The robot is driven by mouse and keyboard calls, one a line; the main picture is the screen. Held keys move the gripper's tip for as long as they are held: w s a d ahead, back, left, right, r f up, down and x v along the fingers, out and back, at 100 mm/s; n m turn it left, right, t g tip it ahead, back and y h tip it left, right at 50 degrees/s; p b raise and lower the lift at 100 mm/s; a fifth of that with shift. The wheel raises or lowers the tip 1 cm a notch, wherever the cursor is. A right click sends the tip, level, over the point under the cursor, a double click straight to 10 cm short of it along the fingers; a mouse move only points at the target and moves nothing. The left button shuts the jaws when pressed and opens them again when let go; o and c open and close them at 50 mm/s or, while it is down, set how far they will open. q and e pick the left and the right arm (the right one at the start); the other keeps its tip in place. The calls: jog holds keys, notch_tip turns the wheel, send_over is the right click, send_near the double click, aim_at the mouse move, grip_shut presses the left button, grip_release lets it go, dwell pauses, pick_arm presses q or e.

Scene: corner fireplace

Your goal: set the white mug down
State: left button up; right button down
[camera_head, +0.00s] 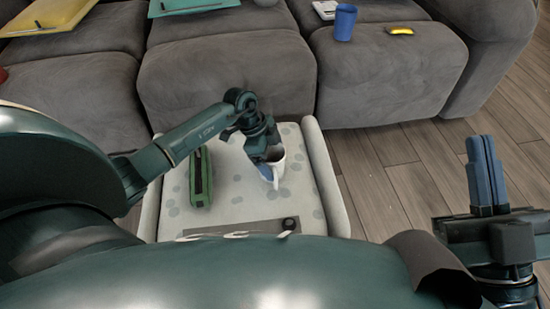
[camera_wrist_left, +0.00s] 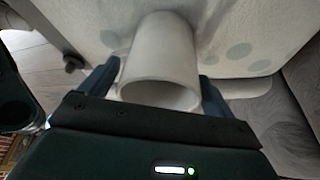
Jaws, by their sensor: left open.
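The white mug (camera_head: 280,165) appears to stand upright on the pale, grey-spotted padded top (camera_head: 233,205) in front of the sofa. In the left wrist view the mug (camera_wrist_left: 162,62) shows its round open mouth towards the camera. My left gripper (camera_head: 266,171) is open at the mug, with one finger on each side of it. Those fingers also show in the left wrist view (camera_wrist_left: 160,85); whether either touches the mug is hard to tell. The gripper hides part of the mug in the head view. My right gripper (camera_head: 483,172) is far to the right, its blue fingers together and empty.
A green case (camera_head: 201,178) lies left of the mug. A grey strip with a dark round piece (camera_head: 290,224) lies at the near edge. The grey sofa (camera_head: 225,75) stands behind, holding a blue cup (camera_head: 344,22) and a yellow item (camera_head: 400,30). Wooden floor (camera_head: 390,190) is clear at right.

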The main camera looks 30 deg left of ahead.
pick_arm(q)
jog(key=p+v, duration=0.4)
jog(key=v, duration=0.6)
jog(key=shift+r, duration=0.15)
pick_arm(e)
jog(key=f+m+g+h, duration=0.1)
jog(key=f+m+h, duration=0.1)
jog(key=s+f+m+g+h, duration=0.1)
jog(key=f+h, duration=0.1)
jog(key=f, duration=0.1)
jog(key=shift+s+a+m, duration=0.1)
jog(key=shift+a+m, duration=0.1)
jog(key=shift+m, duration=0.2)
